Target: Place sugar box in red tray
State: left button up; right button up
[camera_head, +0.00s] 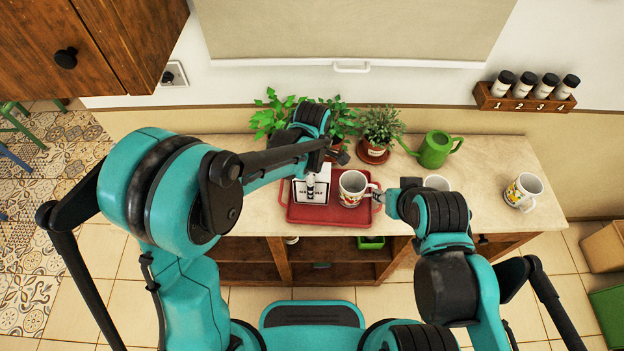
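A white box with dark lettering (301,190), which looks like the sugar box, is at the left part of the red tray (330,216) on the counter. A white mug with a coloured print (352,187) is on the tray right of the box. My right gripper (379,196) is at the tray's right end, close to the mug's handle side; its finger opening is unclear.
Potted plants (380,128) and a green watering can (435,150) stand along the back of the counter. One mug (436,182) is partly hidden behind my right arm; another (523,191) is at the right end. The counter between them is clear.

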pick_arm(q)
notch_tip(320, 180, up, 12)
jog(key=p, duration=0.2)
jog(key=shift+f+p, duration=0.1)
jog(key=shift+p, duration=0.3)
jog(key=shift+s+a+r, duration=0.15)
jog(key=shift+a+r, duration=0.15)
jog(key=s+a+r+m+t, duration=0.2)
jog(key=s+a+m+t, duration=0.1)
jog(key=s+a+m, duration=0.3)
jog(key=s+a+r+m+t, duration=0.2)
jog(key=s+a+m+t, duration=0.2)
jog(key=a+m, duration=0.7)
jog(key=shift+s+a, duration=0.2)
jog(key=shift+s, duration=0.75)
notch_tip(320, 180, down, 8)
jog(key=b, duration=0.7)
jog(key=shift+b, duration=0.4)
jog(key=shift+r, duration=0.1)
